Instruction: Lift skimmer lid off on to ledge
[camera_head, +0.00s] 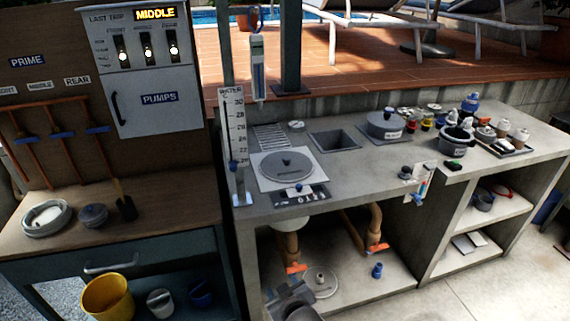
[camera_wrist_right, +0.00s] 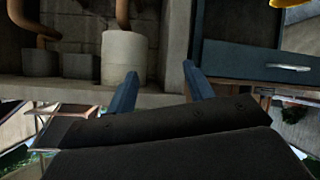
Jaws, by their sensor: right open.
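The skimmer lid (camera_head: 287,164) is a round grey disc with a small knob on top. It lies flat on a pale square plate (camera_head: 262,182) set into the grey stone ledge (camera_head: 345,180). My right gripper (camera_head: 288,296) is low at the bottom of the head view, below and in front of the ledge, well apart from the lid. In the right wrist view its two blue fingers (camera_wrist_right: 159,90) are spread with nothing between them. The lid does not show in the wrist view. My left gripper is not in view.
A square opening (camera_head: 335,140) and a grey pot (camera_head: 385,124) stand right of the lid. A gauge board (camera_head: 234,125) rises at its left, and a counter display (camera_head: 300,196) lies in front. Bare ledge shows to the right of the lid. Orange-handled pipes (camera_head: 375,235) run below.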

